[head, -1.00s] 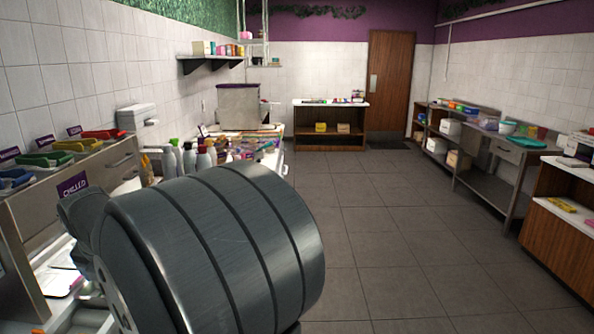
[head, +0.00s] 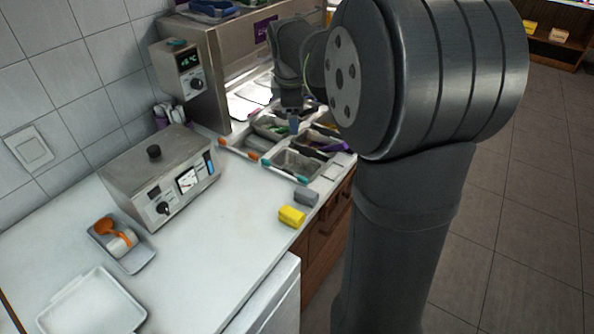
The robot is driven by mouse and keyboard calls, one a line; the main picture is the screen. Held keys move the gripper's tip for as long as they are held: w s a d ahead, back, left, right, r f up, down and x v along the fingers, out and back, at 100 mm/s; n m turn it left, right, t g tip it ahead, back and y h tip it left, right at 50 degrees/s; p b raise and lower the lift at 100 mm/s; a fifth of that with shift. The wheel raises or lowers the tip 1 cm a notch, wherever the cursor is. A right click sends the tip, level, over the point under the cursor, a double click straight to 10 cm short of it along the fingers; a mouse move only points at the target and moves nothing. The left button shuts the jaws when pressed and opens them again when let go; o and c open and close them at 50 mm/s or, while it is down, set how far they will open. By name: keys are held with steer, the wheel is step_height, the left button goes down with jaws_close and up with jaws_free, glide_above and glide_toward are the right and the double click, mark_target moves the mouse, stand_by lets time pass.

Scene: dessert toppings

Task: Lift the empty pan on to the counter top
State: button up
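An empty-looking steel pan (head: 296,164) sits at the near end of the topping station, set in the counter top (head: 225,232). Its inside is bare grey metal. Several other pans behind it hold toppings and colored-handled utensils. My gripper (head: 293,124) points down over the pans just behind the empty one, apart from it as far as I can see. It is small and dark in this view, and I cannot tell whether its fingers are open. My arm hides the right side of the station.
A steel control box (head: 160,180) stands by the wall. A small tray (head: 130,262) with an orange scoop and a white tray (head: 95,308) lie at the front left. Yellow (head: 291,216) and grey (head: 306,197) blocks sit at the counter's right edge. The middle of the counter is clear.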

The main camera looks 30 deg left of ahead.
steer(key=w+f+m, duration=0.1)
steer(key=w+m, duration=0.1)
steer(key=m, duration=0.5)
steer(key=n+g+h, duration=0.2)
steer(key=n+g, duration=0.1)
steer(key=n, duration=3.3)
glide_above(296, 160)
steer(key=s+d, duration=0.3)
steer(key=s, duration=0.1)
step_height(296, 160, down, 7)
step_height(296, 160, down, 18)
steer(key=shift+w+a+r, duration=0.1)
steer(key=shift+a+r, duration=0.05)
steer(key=shift+r, duration=0.1)
steer(key=c, duration=0.7)
